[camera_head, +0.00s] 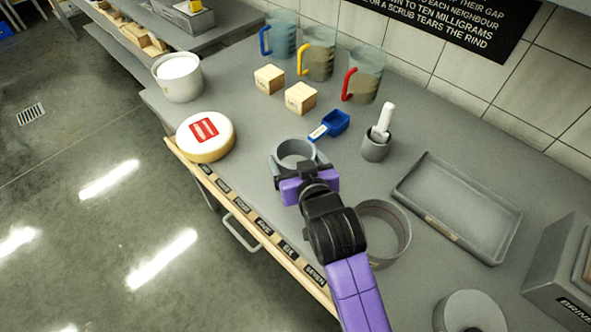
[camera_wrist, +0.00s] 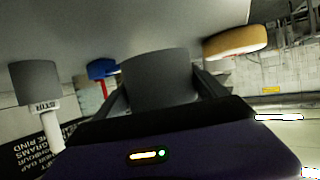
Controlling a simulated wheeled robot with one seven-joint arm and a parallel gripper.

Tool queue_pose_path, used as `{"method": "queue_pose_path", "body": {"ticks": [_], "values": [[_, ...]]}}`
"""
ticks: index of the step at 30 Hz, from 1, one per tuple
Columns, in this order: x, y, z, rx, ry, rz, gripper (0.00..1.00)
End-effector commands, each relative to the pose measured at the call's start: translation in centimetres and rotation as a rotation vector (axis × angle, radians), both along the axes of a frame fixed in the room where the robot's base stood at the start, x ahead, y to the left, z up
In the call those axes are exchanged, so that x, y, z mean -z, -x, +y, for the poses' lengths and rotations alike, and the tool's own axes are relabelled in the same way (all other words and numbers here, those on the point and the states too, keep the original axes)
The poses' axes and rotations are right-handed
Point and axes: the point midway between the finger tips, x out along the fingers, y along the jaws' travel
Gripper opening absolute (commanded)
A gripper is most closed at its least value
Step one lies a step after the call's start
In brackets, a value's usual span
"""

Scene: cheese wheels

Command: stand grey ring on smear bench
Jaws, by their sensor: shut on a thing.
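My gripper (camera_head: 296,164) is shut on a grey ring (camera_head: 295,147), with one finger on each side of its outer wall. The ring is upright with its open top showing, near the front middle of the grey bench (camera_head: 240,100). The wrist view is upside down and shows the ring (camera_wrist: 160,78) as a plain grey wall between my fingers. I cannot tell whether it touches the bench. A wider grey ring (camera_head: 408,228) stands on the bench to the right of my arm, partly hidden by it.
A cheese wheel (camera_head: 205,148) lies to the left, a blue scoop (camera_head: 335,124) behind the ring. A grey pot with a white-handled tool (camera_head: 376,148) and a tray (camera_head: 470,200) are to the right. Wooden blocks (camera_head: 300,98) and jugs (camera_head: 363,80) stand behind. Labels line the front edge.

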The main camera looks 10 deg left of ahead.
Motion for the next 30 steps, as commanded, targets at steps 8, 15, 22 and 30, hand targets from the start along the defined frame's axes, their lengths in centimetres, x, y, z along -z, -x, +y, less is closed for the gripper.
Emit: {"method": "queue_pose_path", "body": {"ticks": [8, 15, 22, 30], "values": [[3.0, 0.1, 0.0, -0.001, 0.002, 0.004, 0.39], [4.7, 0.0, 0.0, 0.000, 0.000, -0.001, 0.39], [4.8, 0.0, 0.0, 0.000, 0.000, -0.001, 0.39], [5.0, 0.0, 0.0, 0.000, 0.001, 0.000, 1.00]]}}
